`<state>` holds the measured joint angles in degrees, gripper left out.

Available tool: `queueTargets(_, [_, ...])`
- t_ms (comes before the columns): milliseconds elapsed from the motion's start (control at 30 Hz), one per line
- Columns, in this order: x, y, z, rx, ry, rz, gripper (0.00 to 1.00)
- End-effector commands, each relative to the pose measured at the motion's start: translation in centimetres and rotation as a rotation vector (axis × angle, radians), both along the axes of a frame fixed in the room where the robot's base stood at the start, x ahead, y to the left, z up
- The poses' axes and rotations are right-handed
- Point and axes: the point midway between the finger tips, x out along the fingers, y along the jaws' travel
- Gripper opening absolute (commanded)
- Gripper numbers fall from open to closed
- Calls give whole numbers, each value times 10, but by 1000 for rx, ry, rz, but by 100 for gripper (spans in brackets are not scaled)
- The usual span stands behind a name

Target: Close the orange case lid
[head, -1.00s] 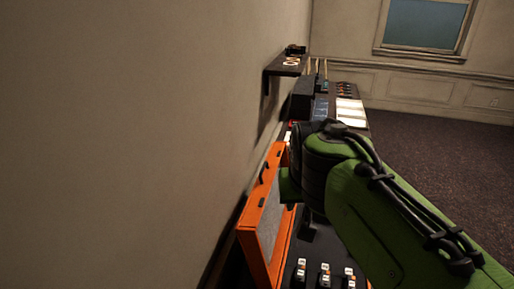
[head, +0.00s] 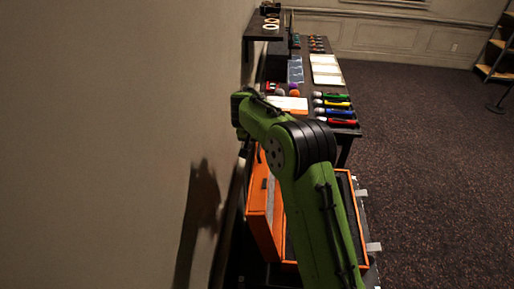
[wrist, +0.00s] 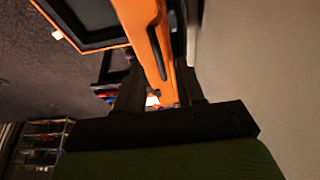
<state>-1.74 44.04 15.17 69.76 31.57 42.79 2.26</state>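The orange case stands open in the head view. Its lid (head: 258,210) is raised near upright by the wall, and its base (head: 357,225) lies to the right, partly hidden by my green arm. In the wrist view the lid's orange edge (wrist: 145,30) runs down between the two dark fingers of my gripper (wrist: 160,82), and part of the base (wrist: 82,46) shows at the upper left. The fingers look apart, one on each side of the lid edge; firm contact cannot be made out. In the head view my arm mostly hides the gripper.
The wall (head: 120,140) is close beside the lid, leaving a narrow gap. Beyond the case, the desk holds several coloured markers (head: 335,109) and white sheets (head: 326,70). A small shelf (head: 262,30) juts from the wall. Carpet (head: 430,160) is open to the right.

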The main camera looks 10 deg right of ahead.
Motion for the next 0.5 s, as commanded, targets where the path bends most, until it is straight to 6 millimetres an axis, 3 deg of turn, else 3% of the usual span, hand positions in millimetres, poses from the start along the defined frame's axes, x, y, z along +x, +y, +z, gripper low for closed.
queueTargets(200, [13,-5,-31,1,0,0,38])
queueTargets(500, [14,-6,-36,0,-1,1,38])
